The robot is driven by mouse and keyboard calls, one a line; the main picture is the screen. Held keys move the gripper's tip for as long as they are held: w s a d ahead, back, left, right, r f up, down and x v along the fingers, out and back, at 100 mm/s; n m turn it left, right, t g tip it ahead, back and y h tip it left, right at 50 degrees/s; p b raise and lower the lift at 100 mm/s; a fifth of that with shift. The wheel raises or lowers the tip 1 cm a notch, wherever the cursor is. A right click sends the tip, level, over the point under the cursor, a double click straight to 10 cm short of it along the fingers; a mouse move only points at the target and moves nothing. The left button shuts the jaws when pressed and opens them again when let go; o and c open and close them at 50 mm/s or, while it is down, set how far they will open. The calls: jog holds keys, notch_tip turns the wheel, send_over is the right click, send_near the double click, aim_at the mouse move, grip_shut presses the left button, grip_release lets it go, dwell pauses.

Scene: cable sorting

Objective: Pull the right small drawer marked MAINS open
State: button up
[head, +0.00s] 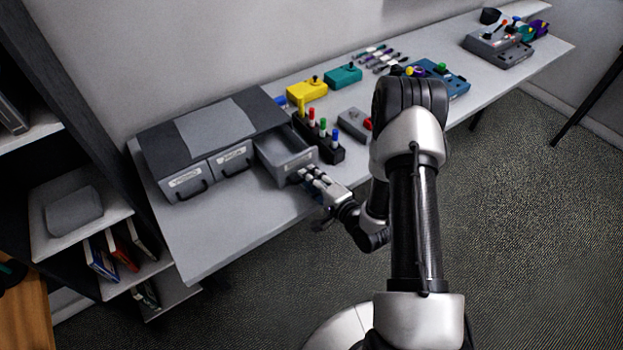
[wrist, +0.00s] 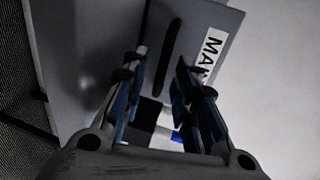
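The right small drawer (head: 284,150) of the grey drawer unit stands pulled out, and its inside looks empty. In the wrist view its grey front (wrist: 206,22) carries a white label (wrist: 210,50) reading "MA", the rest hidden behind a finger. A dark bar handle (wrist: 171,48) runs down that front. My gripper (head: 307,174) is at the drawer's front in the head view. In the wrist view the fingers of my gripper (wrist: 163,62) are apart, with the handle showing between and beyond them. I cannot tell whether either finger touches it.
Two shut drawers (head: 187,182) sit left of it in the unit. A black rack of coloured-capped pieces (head: 328,148) stands close right of the open drawer. Yellow (head: 305,91) and teal (head: 342,76) boxes stand behind. The desk front (head: 225,235) is clear.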

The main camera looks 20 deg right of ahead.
jog(key=v, duration=1.2)
dwell(0.5)
jog(key=w+d+r+n+g+h, duration=0.1)
jog(key=d+r+n+g+h, duration=0.15)
jog(key=r+n, duration=0.35)
jog(key=w+d+r+n+g+h, duration=0.15)
jog(key=r+n+g+h, duration=0.25)
jog(key=r, duration=0.4)
jog(key=s+a+r+n+g, duration=0.1)
jog(key=s+a+r, duration=0.2)
jog(key=s, duration=0.4)
jog(key=s+a+r+n+g+y, duration=0.1)
jog(key=s+a+r+n, duration=0.1)
jog(key=s+a+r, duration=0.2)
jog(key=s+a+r+n+g, duration=0.1)
jog(key=s+a+r, duration=0.3)
jog(key=s, duration=0.6)
jog(key=shift+s+r+g+y, duration=0.35)
jog(key=shift+s, duration=0.05)
